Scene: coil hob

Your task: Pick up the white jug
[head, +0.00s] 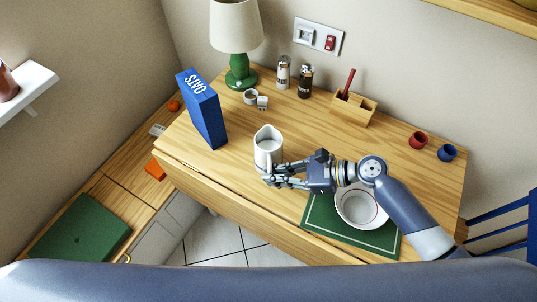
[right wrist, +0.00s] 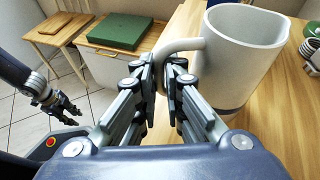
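The white jug (head: 268,146) stands upright near the front edge of the wooden table, its spout towards the back. It also fills the upper right of the right wrist view (right wrist: 240,50). My right gripper (head: 268,178) reaches in from the right in front of the jug. In the right wrist view its fingers (right wrist: 161,80) lie close on both sides of the jug's handle and appear shut on it; the fingers hide the handle's lower part. My left gripper (right wrist: 72,114) shows at the left of the right wrist view, apart from the jug, its fingers spread and empty.
A blue oats box (head: 203,110) stands left of the jug. A white bowl (head: 361,207) on a green mat (head: 318,213) lies under my right arm. A green lamp (head: 240,73), two shakers (head: 305,82) and a wooden holder (head: 353,108) stand at the back.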

